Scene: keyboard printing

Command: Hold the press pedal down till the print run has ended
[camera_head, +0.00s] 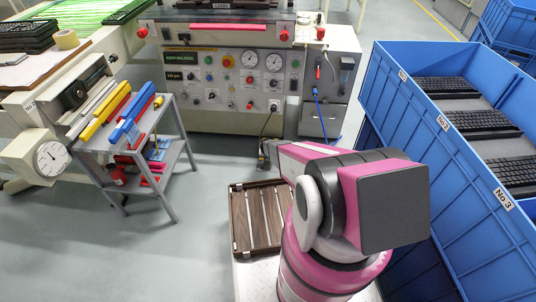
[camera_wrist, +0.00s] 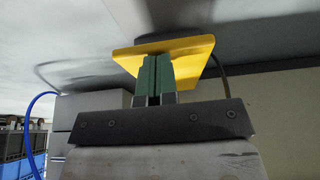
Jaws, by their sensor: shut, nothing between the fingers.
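The press (camera_head: 225,85) stands at the back in the head view, and its small display (camera_head: 181,57) appears to read "KEEP HOLDING". The press pedal shows in the wrist view as a yellow plate (camera_wrist: 195,48) beside a grey housing. My gripper (camera_wrist: 156,60) is shut and empty, with its green fingertips against the yellow plate. The fingers cover the middle of the plate, and how far it is pressed down is hard to tell. In the head view my arm reaches to the floor by the press, and its far end hides most of the pedal area.
A brown slatted pallet (camera_head: 258,222) lies left of my arm. A grey trolley (camera_head: 172,160) with coloured squeegees stands at left. Blue crates (camera_head: 455,185) holding keyboards are close on the right. A blue cable (camera_head: 319,115) hangs from the press. Floor between trolley and pallet is clear.

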